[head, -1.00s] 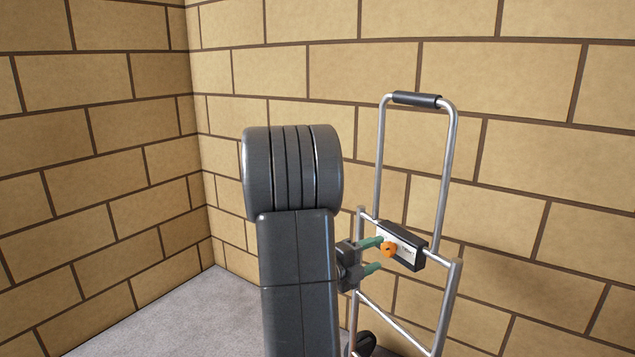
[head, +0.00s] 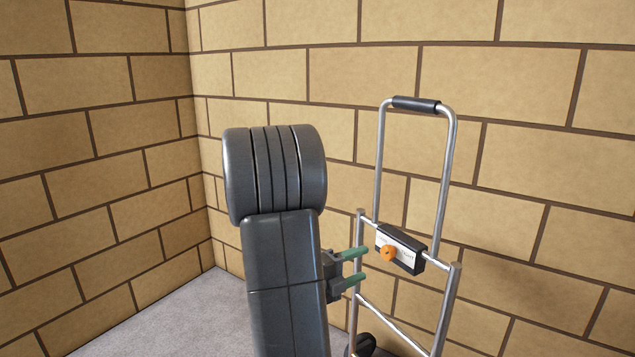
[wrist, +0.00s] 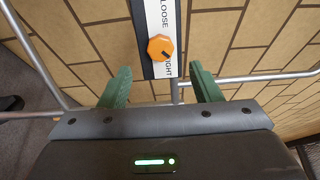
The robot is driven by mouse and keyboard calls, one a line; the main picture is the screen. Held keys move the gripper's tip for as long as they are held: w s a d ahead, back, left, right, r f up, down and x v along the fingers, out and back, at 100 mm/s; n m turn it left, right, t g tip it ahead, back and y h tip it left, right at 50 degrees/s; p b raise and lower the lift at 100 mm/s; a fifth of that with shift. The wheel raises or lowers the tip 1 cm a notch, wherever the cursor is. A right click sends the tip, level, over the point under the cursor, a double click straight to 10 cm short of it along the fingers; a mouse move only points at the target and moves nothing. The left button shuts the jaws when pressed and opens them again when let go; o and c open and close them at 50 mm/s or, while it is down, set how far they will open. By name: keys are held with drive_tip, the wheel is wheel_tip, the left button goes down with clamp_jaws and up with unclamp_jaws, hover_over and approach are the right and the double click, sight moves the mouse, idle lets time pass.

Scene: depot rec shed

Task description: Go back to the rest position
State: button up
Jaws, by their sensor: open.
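My gripper (head: 355,266) is open and empty, with green fingers pointing right toward a metal hand truck (head: 452,165). The fingertips are apart from the orange knob (head: 388,253) on the black and white box (head: 411,252) fixed to the truck's frame. In the wrist view my gripper (wrist: 157,85) has its fingers spread either side of the knob (wrist: 161,47), with nothing between them. The box face there reads "LOOSE" and "TIGHT", and the knob's dark mark points toward the "TIGHT" end. My arm hides part of the wall and floor in the head view.
A tan block wall (head: 540,130) stands close behind the hand truck and meets another wall (head: 90,180) in a corner at the left. Bare grey floor (head: 185,315) shows at lower left. A dark wheel (head: 365,344) of the truck shows at the bottom.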

sight(385, 255)
drive_tip(key=b+x, duration=0.1)
drive_tip(key=x, duration=0.7)
drive_tip(key=shift+d+f+b, duration=0.1)
drive_tip(key=shift+d+b, duration=0.05)
drive_tip(key=shift+b, duration=0.25)
drive_tip(key=shift+w+r+n+p, duration=0.1)
drive_tip(key=shift+r+n+p, duration=0.25)
drive_tip(key=shift+p, duration=0.55)
drive_tip(key=shift+n+p, duration=0.25)
drive_tip(key=shift+p, duration=0.15)
drive_tip(key=n+p, duration=0.7)
drive_tip(key=p, duration=0.4)
drive_tip(key=n+p, duration=0.7)
drive_tip(key=p, duration=0.4)
drive_tip(key=shift+f, duration=0.1)
drive_tip(key=n+p, duration=0.2)
drive_tip(key=p, duration=0.2)
drive_tip(key=shift+f+n, duration=0.15)
drive_tip(key=shift+n, duration=0.15)
